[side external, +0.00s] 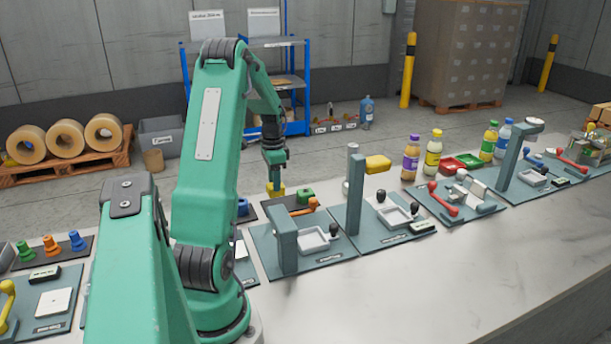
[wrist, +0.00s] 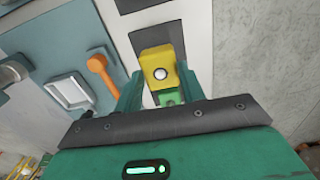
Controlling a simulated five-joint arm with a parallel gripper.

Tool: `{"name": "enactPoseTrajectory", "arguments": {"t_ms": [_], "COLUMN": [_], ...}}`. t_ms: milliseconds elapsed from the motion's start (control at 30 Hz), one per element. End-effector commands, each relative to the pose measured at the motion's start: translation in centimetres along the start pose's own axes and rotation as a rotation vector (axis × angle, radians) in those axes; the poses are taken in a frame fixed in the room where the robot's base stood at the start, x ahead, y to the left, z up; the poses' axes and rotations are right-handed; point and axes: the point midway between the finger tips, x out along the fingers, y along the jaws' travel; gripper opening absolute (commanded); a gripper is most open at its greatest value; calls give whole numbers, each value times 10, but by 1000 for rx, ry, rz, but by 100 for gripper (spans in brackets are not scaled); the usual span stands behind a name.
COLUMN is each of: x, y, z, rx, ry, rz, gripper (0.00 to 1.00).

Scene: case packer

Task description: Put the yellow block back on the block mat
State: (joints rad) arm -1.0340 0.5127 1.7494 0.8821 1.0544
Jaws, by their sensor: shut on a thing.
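My gripper (side external: 275,172) points down at the far side of the bench and is shut on the yellow block (side external: 276,190). In the wrist view the yellow block (wrist: 158,64) sits between the two fingers, with a pale round spot on it. The dark block mat (wrist: 158,38) lies below it. The side view shows the mat (side external: 273,209) partly, behind the orange-handled station. The block is at or just above the mat; I cannot tell whether it touches. A green block (side external: 306,196) stands on the mat, right of the yellow one.
A station with an orange lever (side external: 304,209) and a grey post (side external: 285,240) stands just in front of the mat. A blue block (side external: 243,206) shows left of it, partly behind my arm. More stations and several bottles (side external: 432,155) stand to the right.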

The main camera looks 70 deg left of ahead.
Motion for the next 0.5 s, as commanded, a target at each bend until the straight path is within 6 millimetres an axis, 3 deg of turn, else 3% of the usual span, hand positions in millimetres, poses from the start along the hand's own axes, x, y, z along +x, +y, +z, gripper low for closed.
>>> {"name": "enactPoseTrajectory", "arguments": {"t_ms": [500], "x": [40], "y": [0], "z": [0], "rx": [0], "ry": [0], "rz": [1], "gripper": [11]}}
